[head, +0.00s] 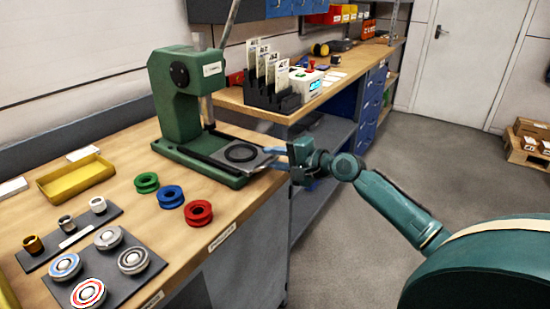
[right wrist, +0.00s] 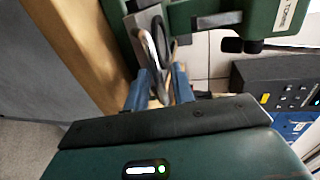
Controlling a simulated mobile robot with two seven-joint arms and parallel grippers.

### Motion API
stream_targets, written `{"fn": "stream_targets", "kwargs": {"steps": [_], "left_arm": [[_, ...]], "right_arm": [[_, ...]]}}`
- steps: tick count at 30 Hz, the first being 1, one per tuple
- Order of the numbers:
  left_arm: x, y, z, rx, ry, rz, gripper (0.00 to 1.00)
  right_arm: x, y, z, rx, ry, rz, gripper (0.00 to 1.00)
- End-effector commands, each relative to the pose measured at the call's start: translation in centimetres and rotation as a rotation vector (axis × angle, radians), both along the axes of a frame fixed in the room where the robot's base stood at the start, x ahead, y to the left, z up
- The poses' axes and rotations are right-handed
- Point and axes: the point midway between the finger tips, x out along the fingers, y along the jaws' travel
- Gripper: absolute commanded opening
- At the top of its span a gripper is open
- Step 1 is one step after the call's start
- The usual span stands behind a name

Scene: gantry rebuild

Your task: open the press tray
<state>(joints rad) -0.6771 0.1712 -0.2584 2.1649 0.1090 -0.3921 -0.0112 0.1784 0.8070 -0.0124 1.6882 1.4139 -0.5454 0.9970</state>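The green press (head: 180,105) stands on the wooden bench. Its tray (head: 262,159), a grey plate with a black ring on it, lies on the base and reaches toward the bench's right edge. My right gripper (head: 276,157) is at the tray's outer end, its blue fingers pointing at the press. In the right wrist view, the tray's loop-shaped handle (right wrist: 153,50) reaches between the two fingers (right wrist: 163,88). The fingers stand apart with a gap around the handle; any contact on one side is unclear. My left gripper is out of view.
Green, blue and red rings (head: 171,196) lie left of the tray. A yellow bin (head: 76,178) and a dark plate with round parts (head: 105,266) are farther left. A black card rack (head: 271,96) stands behind.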

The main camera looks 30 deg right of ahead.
Motion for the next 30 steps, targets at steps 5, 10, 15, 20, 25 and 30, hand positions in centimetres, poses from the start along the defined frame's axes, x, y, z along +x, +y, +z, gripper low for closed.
{"fn": "stream_targets", "kwargs": {"steps": [5,10,15,20,25,30], "left_arm": [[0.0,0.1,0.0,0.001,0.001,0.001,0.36],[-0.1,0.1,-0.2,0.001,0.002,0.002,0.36],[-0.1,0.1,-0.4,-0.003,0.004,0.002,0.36],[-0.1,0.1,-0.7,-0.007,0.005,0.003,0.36],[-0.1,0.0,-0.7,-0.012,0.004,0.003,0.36],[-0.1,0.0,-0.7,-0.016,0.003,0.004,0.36]], "right_arm": [[0.0,0.0,0.0,0.000,0.000,0.000,0.25],[-0.8,-0.4,0.1,-0.001,0.002,-0.001,0.25],[-3.1,-1.3,0.5,-0.002,0.004,-0.001,0.25],[-5.8,-2.4,1.0,-0.002,0.004,-0.001,0.25],[-8.5,-3.5,1.7,0.001,0.004,0.000,0.25],[-10.6,-4.4,2.3,0.001,0.002,0.000,0.25]]}}
